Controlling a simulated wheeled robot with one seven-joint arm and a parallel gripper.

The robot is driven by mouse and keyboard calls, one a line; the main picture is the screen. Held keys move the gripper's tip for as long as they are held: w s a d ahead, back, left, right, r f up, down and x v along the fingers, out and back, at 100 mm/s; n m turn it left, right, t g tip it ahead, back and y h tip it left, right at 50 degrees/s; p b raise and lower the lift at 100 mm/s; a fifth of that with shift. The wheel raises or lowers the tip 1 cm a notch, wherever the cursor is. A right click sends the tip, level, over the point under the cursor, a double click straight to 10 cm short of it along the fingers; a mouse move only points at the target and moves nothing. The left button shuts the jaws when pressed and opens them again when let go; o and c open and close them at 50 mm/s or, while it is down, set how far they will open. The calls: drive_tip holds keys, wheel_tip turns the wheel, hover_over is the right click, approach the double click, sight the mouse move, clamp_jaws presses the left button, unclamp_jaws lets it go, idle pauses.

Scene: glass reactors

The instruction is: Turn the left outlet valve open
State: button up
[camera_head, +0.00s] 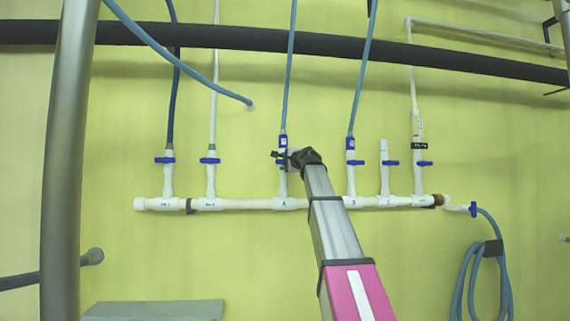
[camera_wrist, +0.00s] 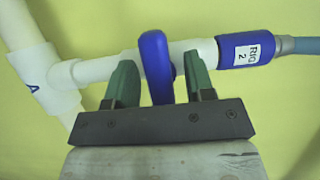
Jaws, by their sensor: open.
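A blue valve handle (camera_wrist: 156,66) sits on the white branch pipe (camera_wrist: 190,50) above the tee marked A (camera_wrist: 38,78). My gripper (camera_wrist: 161,68) is open around this handle, one green finger on each side. A gap shows on both sides of the handle in the wrist view. The handle points toward my gripper, across the pipe. In the head view my gripper (camera_head: 290,158) is at the branch marked A and mostly covers its valve. Two other valves with blue handles, the far left valve (camera_head: 164,160) and its neighbour (camera_head: 210,160), stand further left with handles crosswise.
The branch marked B (camera_head: 352,162) stands close right of my arm. A black horizontal pipe (camera_head: 240,38) and several hoses run above. A coiled hose (camera_head: 478,270) hangs at right.

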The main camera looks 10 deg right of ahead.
drive_tip(key=c, duration=0.8)
drive_tip(key=n+g+h, duration=0.1)
drive_tip(key=n, duration=0.2)
drive_tip(key=n+g+h, duration=0.1)
drive_tip(key=n, duration=0.3)
drive_tip(key=shift+h, duration=0.3)
drive_tip(key=n+g+h, duration=0.1)
drive_tip(key=n+h, duration=0.1)
drive_tip(key=n, duration=0.1)
drive_tip(key=shift+n+h, duration=1)
drive_tip(key=shift+n, duration=0.3)
